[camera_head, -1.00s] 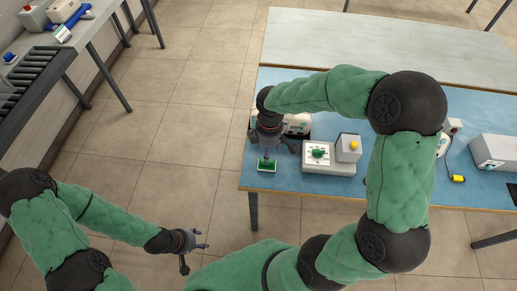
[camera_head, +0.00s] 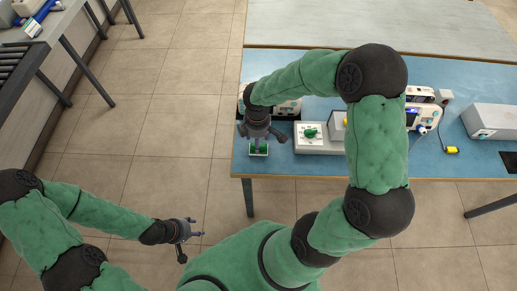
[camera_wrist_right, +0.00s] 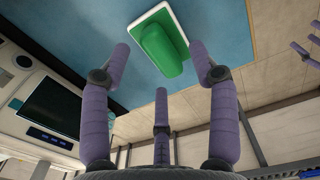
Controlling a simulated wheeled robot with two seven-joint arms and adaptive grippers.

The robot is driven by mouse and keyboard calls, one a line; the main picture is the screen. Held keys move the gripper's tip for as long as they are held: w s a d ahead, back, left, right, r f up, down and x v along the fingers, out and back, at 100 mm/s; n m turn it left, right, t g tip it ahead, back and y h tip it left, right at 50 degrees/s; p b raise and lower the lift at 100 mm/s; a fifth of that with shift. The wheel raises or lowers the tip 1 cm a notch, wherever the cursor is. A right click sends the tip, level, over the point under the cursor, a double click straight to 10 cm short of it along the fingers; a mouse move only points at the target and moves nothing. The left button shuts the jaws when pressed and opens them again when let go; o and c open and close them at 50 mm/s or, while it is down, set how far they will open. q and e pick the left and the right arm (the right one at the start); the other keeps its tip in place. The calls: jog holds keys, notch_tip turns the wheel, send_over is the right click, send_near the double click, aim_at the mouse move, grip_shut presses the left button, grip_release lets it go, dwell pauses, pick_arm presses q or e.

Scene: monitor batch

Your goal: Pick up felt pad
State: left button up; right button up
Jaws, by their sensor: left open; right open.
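The green felt pad (camera_head: 258,149) is at the front left of the blue table. In the right wrist view it is a rounded green block (camera_wrist_right: 163,52) on a green base with a white rim. My right gripper (camera_head: 262,138) is open and empty directly above it, fingers pointing down. In the wrist view its fingers (camera_wrist_right: 160,68) stand apart on either side of the block, and I see no contact. My left gripper (camera_head: 194,236) is open and empty, off the table over the floor at lower left.
A white box with a green knob (camera_head: 311,132) stands right of the pad on the blue table (camera_head: 440,180). Monitors (camera_head: 424,113), a yellow-ended cable (camera_head: 452,150) and a grey box (camera_head: 492,122) are farther right. A roller conveyor (camera_head: 22,62) is at far left.

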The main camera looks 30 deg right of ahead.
notch_tip(320, 180, down, 2)
jog(key=shift+f, duration=0.2)
grip_shut()
jog(key=shift+r, duration=0.1)
jog(key=shift+r, duration=0.4)
notch_tip(320, 180, up, 2)
jog(key=shift+r+p, duration=0.1)
jog(key=shift+p, duration=0.25)
jog(key=s+a+r+p, duration=0.2)
jog(key=s+r, duration=0.3)
jog(key=s, duration=0.1)
jog(key=s+a+r+p, duration=0.2)
jog(key=s+r, duration=0.3)
jog(key=s, duration=0.2)
jog(key=shift+s, duration=0.25)
